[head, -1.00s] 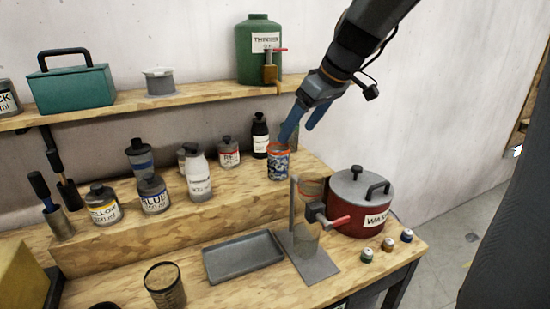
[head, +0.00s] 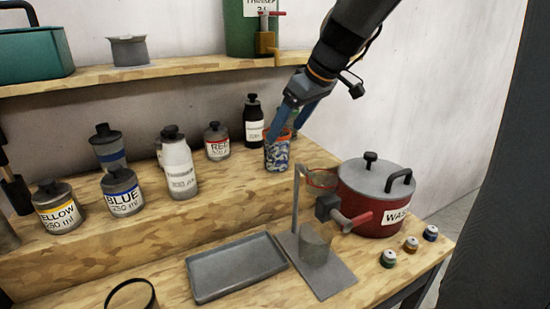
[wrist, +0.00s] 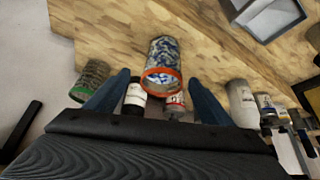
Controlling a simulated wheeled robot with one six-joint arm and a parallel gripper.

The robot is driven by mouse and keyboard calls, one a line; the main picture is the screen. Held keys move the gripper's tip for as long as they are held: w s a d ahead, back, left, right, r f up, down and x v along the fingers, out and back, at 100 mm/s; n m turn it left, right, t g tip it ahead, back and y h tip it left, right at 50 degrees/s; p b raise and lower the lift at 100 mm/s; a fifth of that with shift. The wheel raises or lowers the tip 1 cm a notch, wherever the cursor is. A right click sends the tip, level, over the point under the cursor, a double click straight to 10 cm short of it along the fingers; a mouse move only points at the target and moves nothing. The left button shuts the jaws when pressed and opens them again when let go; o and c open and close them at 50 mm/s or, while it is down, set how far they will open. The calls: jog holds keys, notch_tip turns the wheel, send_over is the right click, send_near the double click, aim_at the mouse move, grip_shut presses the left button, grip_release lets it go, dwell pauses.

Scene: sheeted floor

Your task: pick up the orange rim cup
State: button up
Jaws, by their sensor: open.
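The orange rim cup (head: 278,156) has a blue and white patterned side and stands upright on the raised wooden step. It also shows in the wrist view (wrist: 164,55), with its orange rim toward me. My gripper (head: 288,122) is open, its blue fingers coming down at the cup's rim in the head view. In the wrist view my fingers (wrist: 155,95) are apart, one to each side of the cup, and the rim lies roughly between them. I cannot tell whether a finger touches the cup.
A dark bottle (head: 253,122) stands close left of the cup, with a red-labelled jar (head: 217,141) beyond it. A green-rimmed cup (wrist: 88,80) is on the other side. In front are a stand with a ring (head: 310,240), a red pot (head: 372,205) and a grey tray (head: 237,268).

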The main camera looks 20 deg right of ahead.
aim_at(277, 146)
jog(key=shift+s+p+x, duration=0.15)
jog(key=shift+p+x, duration=0.45)
jog(key=shift+x, duration=1.3)
jog(key=shift+s+p+x, duration=0.15)
jog(key=shift+p+x, duration=0.45)
jog(key=shift+x, duration=1.3)
jog(key=c, duration=1.5)
